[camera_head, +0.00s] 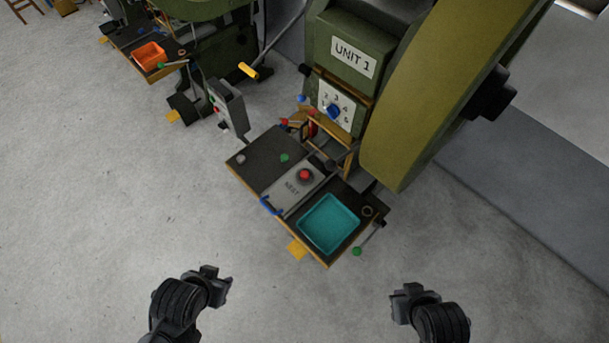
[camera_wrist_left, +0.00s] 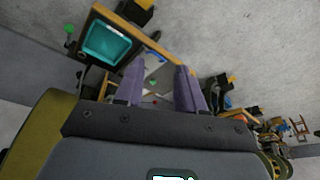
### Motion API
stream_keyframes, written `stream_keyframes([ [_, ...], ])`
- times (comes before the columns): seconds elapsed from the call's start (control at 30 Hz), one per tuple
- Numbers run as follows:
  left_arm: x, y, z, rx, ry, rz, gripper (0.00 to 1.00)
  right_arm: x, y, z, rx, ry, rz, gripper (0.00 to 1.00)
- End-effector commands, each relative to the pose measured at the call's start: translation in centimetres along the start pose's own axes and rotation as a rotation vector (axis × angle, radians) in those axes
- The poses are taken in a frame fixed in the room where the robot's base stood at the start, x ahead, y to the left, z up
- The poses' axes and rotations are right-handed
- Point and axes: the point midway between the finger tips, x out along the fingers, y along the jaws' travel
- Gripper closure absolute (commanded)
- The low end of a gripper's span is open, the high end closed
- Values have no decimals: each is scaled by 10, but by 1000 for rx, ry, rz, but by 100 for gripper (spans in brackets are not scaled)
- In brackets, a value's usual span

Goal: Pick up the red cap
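A round red cap-like piece (camera_head: 305,175) sits on the light plate marked NEST (camera_head: 291,188), on the bench of UNIT 1. I cannot tell whether it is a loose cap or a button. My left gripper (camera_head: 222,286) is well short of the bench, at the lower left. In the left wrist view its two fingers (camera_wrist_left: 160,90) are apart with nothing held between them. A small red spot (camera_wrist_left: 155,99) shows in the gap beyond them, too small to identify. My right gripper (camera_head: 402,299) is at the lower right, away from the bench; its finger gap is not clear.
A teal tray (camera_head: 330,223) is right of the plate and also shows in the left wrist view (camera_wrist_left: 107,43). A green-knobbed lever (camera_head: 357,251) sticks out beside it. A blue handle (camera_head: 270,206) is at the plate's front. The large green machine (camera_head: 345,52) rises behind. Floor in front is clear.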

Motion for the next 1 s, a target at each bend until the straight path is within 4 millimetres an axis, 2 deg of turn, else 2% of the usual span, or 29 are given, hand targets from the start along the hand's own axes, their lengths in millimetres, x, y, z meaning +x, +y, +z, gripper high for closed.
stream_keyframes([
  [0.3,0,-2,1,6,-2,-5,60,0,-1,0,4,1,-4,100],
  [0.53,0,-1,1,5,-1,-4,24,0,-1,0,4,1,-4,100],
  [0.87,0,0,-2,-5,8,2,24,0,0,0,-3,0,2,100],
  [1.0,0,2,-12,16,64,1,24,0,1,0,-6,-1,4,100],
])
